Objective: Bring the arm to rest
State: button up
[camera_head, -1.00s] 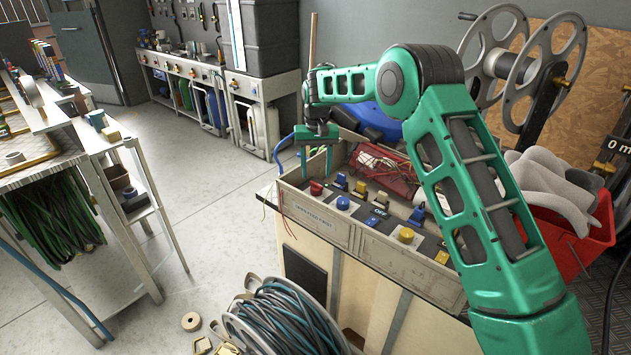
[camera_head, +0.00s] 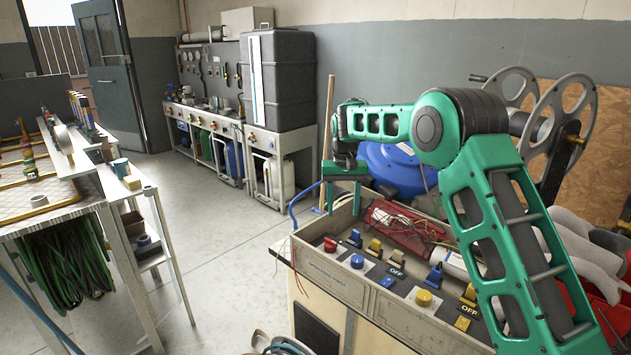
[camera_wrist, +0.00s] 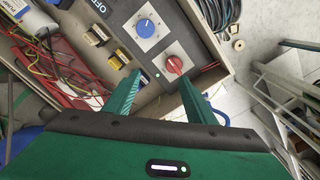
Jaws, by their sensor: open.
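My gripper (camera_head: 343,189) hangs at the end of my green arm, above the far left corner of a grey control box (camera_head: 350,290). Its two green fingers point down and are apart, with nothing between them. In the wrist view my gripper (camera_wrist: 163,95) is also open and empty. Beyond its fingertips are a red knob (camera_wrist: 174,65) and a blue knob (camera_wrist: 145,28) on the panel. The red knob (camera_head: 330,244) and blue knob (camera_head: 357,261) also show in the head view. I see no contact between the fingers and the box.
The box holds red and yellow wires (camera_head: 402,226), several switches and a yellow knob (camera_head: 423,298). A wooden pole (camera_head: 328,130) and a blue drum (camera_head: 395,168) stand behind it. A metal reel (camera_head: 563,110) is at the right. Open floor (camera_head: 225,215) lies to the left.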

jog(key=s+d+r+m, duration=0.2)
jog(key=s+d+r, duration=0.3)
jog(key=s+d, duration=0.65)
jog(key=s+d+r+m, duration=0.1)
jog(key=s+d+r, duration=0.4)
jog(key=s+d, duration=0.6)
jog(key=s+d+f+m, duration=0.1)
jog(key=s+d+f, duration=0.1)
jog(key=s, duration=0.8)
jog(key=s+d+f+m, duration=0.1)
jog(key=s+d+f, duration=0.1)
jog(key=s, duration=0.9)
jog(key=s+d+f+m, duration=0.1)
jog(key=s+d+f, duration=0.1)
jog(key=s, duration=0.9)
jog(key=shift+d, duration=0.4)
jog(key=shift+w+f, duration=0.3)
jog(key=shift+w, duration=0.35)
